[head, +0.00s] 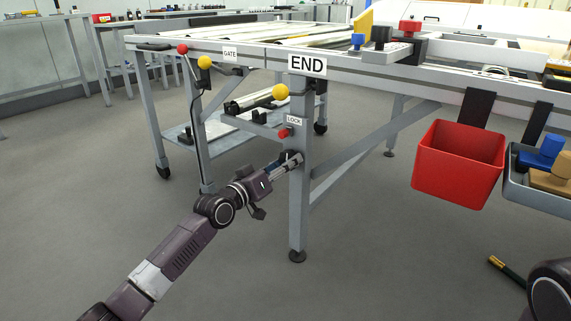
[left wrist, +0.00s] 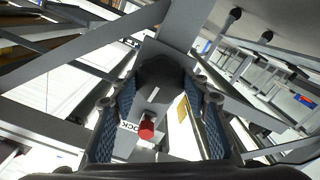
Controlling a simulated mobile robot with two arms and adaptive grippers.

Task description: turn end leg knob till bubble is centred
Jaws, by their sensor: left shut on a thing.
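The END sign (head: 307,65) is on the table's near corner, above the end leg (head: 299,210). My left gripper (head: 292,160) is at this leg, below the LOCK label (head: 293,120) and its red knob (head: 284,133). In the left wrist view, a dark grey knob (left wrist: 165,75) sits between the two blue-padded fingers of the left gripper (left wrist: 160,110), which are shut on it. The red lock knob (left wrist: 147,127) shows just beyond it. No level bubble can be made out in either view. My right gripper is out of view.
A red bin (head: 458,165) and a grey bin (head: 535,185) hang from the table's side. A diagonal brace (head: 370,140) runs up from the end leg. A dark rod (head: 507,270) lies on the floor.

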